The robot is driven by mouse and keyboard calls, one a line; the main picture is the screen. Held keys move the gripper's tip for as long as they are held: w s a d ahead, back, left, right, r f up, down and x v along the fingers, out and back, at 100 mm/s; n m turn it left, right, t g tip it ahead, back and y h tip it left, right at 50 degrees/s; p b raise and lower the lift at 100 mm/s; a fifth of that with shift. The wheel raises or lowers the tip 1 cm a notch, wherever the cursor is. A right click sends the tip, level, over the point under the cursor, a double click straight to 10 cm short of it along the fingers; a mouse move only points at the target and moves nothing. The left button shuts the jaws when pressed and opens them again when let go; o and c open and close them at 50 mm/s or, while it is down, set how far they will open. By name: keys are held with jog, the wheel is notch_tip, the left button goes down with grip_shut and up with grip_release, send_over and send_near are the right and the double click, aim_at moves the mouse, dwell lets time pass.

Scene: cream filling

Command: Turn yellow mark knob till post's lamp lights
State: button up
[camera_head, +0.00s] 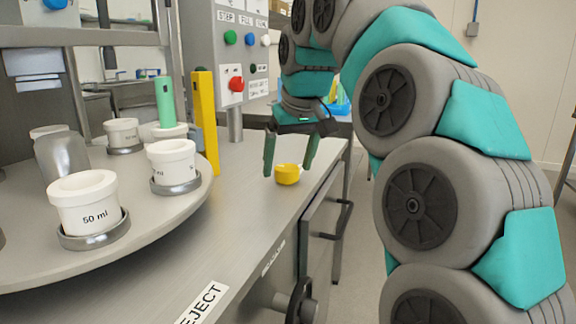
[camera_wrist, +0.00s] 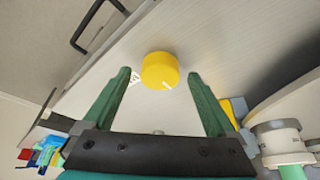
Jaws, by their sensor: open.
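The yellow knob (camera_head: 288,174) sits on the steel counter near its right edge. In the wrist view the yellow knob (camera_wrist: 160,70) shows a short white mark on its lower right rim. My gripper (camera_head: 288,172) is open above the knob, fingers pointing down. In the wrist view my gripper (camera_wrist: 160,75) has one green finger on each side of the knob, with gaps and no visible contact. A yellow post (camera_head: 206,120) stands by the turntable. A green post (camera_head: 165,102) stands behind it on the left. I cannot make out a lit lamp on either.
A round steel turntable (camera_head: 130,222) on the left carries several white jars in metal holders. A control panel (camera_head: 237,52) with coloured buttons stands behind. A drawer handle (camera_head: 342,218) and a black handwheel (camera_head: 296,302) stick out from the counter front. Bare counter lies around the knob.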

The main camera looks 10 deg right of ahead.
jog(key=shift+w+f, duration=0.15)
jog(key=shift+f, duration=0.25)
jog(key=shift+c, duration=0.3)
jog(key=c, duration=1.3)
jog(key=n+y+p, duration=0.1)
jog(key=n+p, duration=0.2)
jog(key=n, duration=0.1)
jog(key=shift+d+r+g+y+p, duration=0.1)
jog(key=shift+r+g+y+p, duration=0.05)
jog(key=shift+g+y+p, duration=0.2)
jog(key=n, duration=0.1)
jog(key=n+y+p, duration=0.1)
jog(key=n, duration=0.1)
jog(key=shift+w+f+n+g, duration=0.15)
jog(key=shift+f+n+g, duration=0.05)
jog(key=shift+n+g, duration=0.15)
jog(key=shift+d+n+g+y, duration=0.1)
jog(key=shift+n+g+y, duration=0.25)
jog(key=shift+n, duration=0.8)
